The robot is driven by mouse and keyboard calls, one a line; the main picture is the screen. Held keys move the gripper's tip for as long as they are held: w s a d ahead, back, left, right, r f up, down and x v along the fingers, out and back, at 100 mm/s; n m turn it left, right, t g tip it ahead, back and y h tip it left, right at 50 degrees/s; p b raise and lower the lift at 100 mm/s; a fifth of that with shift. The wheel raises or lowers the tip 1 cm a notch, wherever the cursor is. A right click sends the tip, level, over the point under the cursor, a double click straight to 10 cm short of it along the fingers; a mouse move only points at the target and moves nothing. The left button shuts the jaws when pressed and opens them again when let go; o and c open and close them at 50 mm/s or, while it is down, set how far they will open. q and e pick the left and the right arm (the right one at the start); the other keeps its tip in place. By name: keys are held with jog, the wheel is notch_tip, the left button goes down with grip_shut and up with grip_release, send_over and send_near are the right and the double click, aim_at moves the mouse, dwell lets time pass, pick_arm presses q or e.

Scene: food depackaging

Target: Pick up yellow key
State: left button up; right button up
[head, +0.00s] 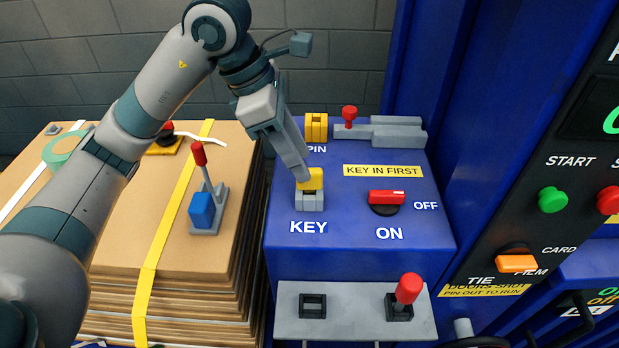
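The yellow key (315,179) stands upright in a grey socket (310,200) above the KEY label on the blue machine top. My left gripper (303,176) reaches down from the upper left, its fingertips at the key's left and upper side. The fingers overlap in this view, so I cannot tell whether they are open or closed on the key, or whether they touch it. My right gripper is not in view.
A red switch (387,197) sits right of the key. A yellow pin block (316,127) and a grey latch with a red knob (349,113) stand behind it. A front shelf (350,325) carries a red-knobbed lever (408,289). Strapped cardboard (110,235) is stacked at left.

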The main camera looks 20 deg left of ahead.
aim_at(308, 188)
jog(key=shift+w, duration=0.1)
pick_arm(q)
jog(key=shift+f, duration=0.1)
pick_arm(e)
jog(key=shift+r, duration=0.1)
